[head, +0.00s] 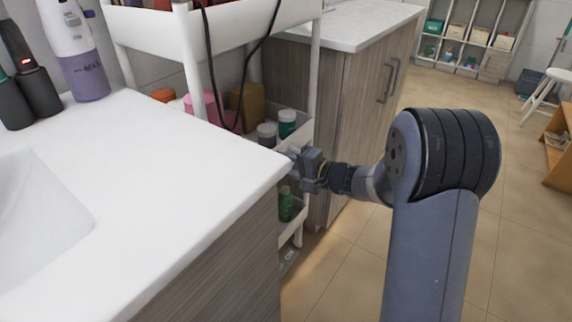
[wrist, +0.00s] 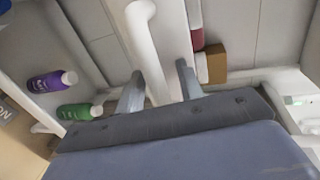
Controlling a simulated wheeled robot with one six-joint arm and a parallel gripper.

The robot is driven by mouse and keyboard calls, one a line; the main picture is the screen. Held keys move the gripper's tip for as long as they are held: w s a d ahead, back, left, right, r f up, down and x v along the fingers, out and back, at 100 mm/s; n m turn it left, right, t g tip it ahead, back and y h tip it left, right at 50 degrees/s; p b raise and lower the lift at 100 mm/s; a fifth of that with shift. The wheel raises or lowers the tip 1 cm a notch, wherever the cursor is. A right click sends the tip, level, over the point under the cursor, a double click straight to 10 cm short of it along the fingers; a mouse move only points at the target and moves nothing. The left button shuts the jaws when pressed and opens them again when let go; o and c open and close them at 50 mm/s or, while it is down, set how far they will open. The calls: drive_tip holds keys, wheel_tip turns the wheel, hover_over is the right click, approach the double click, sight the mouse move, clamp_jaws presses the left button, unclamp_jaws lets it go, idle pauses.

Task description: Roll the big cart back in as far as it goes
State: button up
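The big cart is a tall white cart (head: 190,35) with several shelves, standing in the gap between two counters. Its near front post (head: 313,75) is white and upright. My gripper (head: 295,158) is at the cart's front side, beside the counter corner, which partly hides the lower shelves. In the wrist view, my gripper's two fingers (wrist: 160,75) stand apart on either side of a white post (wrist: 146,45). The fingers look open, with a gap at the right finger. Whether either finger touches the post is unclear.
A white counter with a basin (head: 150,140) is at the near left. A wood-fronted cabinet (head: 360,95) with a pale top stands beyond the cart. The cart shelves hold bottles and jars (head: 287,122). Black cables (head: 240,85) hang over the cart. Tiled floor (head: 330,265) lies open at right.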

drive_tip(key=shift+d, duration=0.1)
drive_tip(key=p+v, duration=0.2)
drive_tip(key=v, duration=0.8)
drive_tip(key=shift+s+d, duration=0.2)
drive_tip(key=shift+d, duration=0.1)
drive_tip(key=shift+r, duration=0.1)
drive_tip(key=b+x, duration=0.2)
drive_tip(key=x, duration=0.8)
drive_tip(key=shift+w+a, duration=0.2)
drive_tip(key=shift+a, duration=0.15)
drive_tip(key=shift+s+d, duration=0.25)
drive_tip(key=shift+d, duration=0.05)
